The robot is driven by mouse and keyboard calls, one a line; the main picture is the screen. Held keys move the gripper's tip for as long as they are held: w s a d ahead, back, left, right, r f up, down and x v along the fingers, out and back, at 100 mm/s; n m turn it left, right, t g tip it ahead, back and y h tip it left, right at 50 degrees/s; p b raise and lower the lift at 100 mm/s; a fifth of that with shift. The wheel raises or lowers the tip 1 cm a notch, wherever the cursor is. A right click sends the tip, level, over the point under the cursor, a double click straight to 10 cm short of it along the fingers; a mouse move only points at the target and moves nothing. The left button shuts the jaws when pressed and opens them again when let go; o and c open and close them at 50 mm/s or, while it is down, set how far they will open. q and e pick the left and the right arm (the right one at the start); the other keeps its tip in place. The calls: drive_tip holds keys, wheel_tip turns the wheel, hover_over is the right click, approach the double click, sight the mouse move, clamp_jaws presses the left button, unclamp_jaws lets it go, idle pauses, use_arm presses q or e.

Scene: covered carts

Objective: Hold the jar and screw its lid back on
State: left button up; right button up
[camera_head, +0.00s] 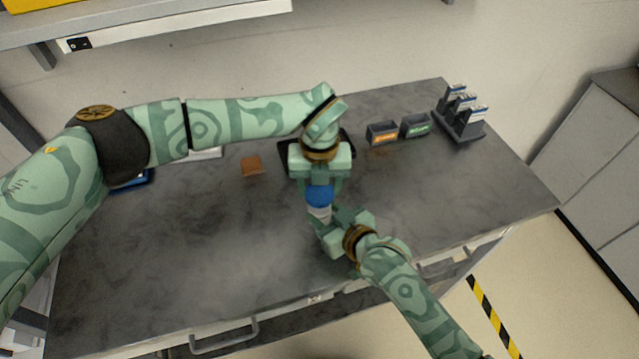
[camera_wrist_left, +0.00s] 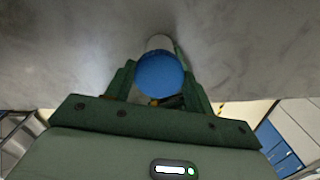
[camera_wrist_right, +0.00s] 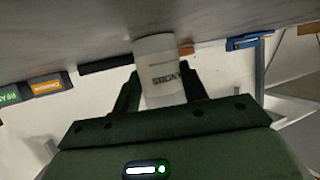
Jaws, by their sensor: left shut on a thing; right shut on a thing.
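The jar (camera_head: 320,213) is white with dark lettering, which shows in the right wrist view (camera_wrist_right: 162,72). My right gripper (camera_head: 328,218) is shut on the jar's body and holds it over the front part of the bench. The blue lid (camera_head: 319,195) is at the jar's top end, in line with it. My left gripper (camera_head: 320,186) is shut on the lid from above. In the left wrist view the round lid (camera_wrist_left: 160,77) sits between the fingers, with the white jar beyond it. Lid and jar look touching; I cannot tell how far the thread is engaged.
The grey bench (camera_head: 200,260) is clear in front. A brown block (camera_head: 251,166) lies left of my left gripper, with a dark tray (camera_head: 290,146) partly hidden behind it. Orange-labelled (camera_head: 382,133) and green-labelled (camera_head: 415,126) bins and a dark rack (camera_head: 468,127) stand at back right.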

use_arm(q)
drive_tip(key=shift+f, duration=0.55)
